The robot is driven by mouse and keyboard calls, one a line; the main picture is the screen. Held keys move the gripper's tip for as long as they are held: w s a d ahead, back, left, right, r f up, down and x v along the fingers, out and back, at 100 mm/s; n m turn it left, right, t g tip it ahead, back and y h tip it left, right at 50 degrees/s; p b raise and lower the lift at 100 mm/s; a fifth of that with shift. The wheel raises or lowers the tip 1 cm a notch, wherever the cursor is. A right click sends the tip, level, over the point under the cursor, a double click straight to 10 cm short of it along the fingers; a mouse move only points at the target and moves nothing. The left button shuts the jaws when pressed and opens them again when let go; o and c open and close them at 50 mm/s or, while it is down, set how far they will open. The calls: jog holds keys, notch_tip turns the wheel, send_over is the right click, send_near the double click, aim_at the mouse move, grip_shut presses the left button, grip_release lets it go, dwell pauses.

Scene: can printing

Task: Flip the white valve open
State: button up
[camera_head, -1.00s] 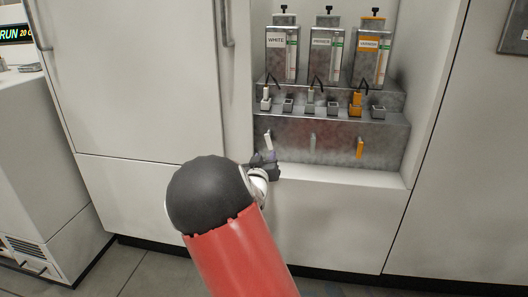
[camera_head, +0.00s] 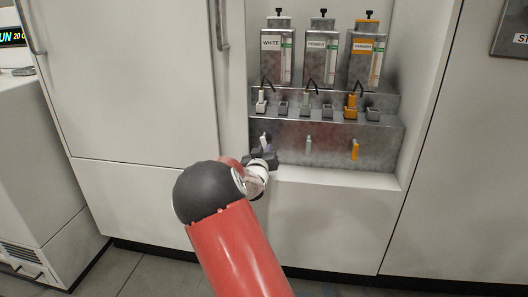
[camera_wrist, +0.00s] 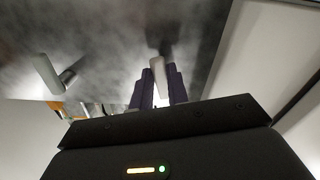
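The white valve handle (camera_head: 264,139) is the left one of three on the front of the metal dispenser, below the container labelled WHITE. It leans slightly in the head view. My gripper (camera_head: 265,146) is at this handle, reaching up from below. In the wrist view the pale handle (camera_wrist: 159,78) stands between the dark fingers of my gripper (camera_wrist: 160,88), which lie close along both its sides with no clear gap. The lower part of the handle is hidden by my gripper in the head view.
A grey valve handle (camera_head: 308,146) and an orange one (camera_head: 355,150) stand to the right. The grey handle also shows at the left of the wrist view (camera_wrist: 46,73). A ledge with several small sockets (camera_head: 330,110) is above, and a white shelf (camera_head: 340,177) lies below.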

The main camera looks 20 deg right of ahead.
grip_shut()
jog(key=b, duration=0.1)
jog(key=m+b, duration=0.1)
jog(key=shift+w+a+f+b, duration=0.1)
jog(key=shift+f+b, duration=0.2)
jog(key=shift+b, duration=0.1)
jog(key=shift+w+a+m+b, duration=0.1)
jog(key=shift+a+m+b, duration=0.1)
jog(key=shift+m+b, duration=0.75)
jog(key=shift+a+r+m+b, duration=0.1)
jog(key=shift+r+m+b, duration=0.15)
jog(key=shift+b, duration=0.2)
jog(key=o, duration=0.6)
grip_release()
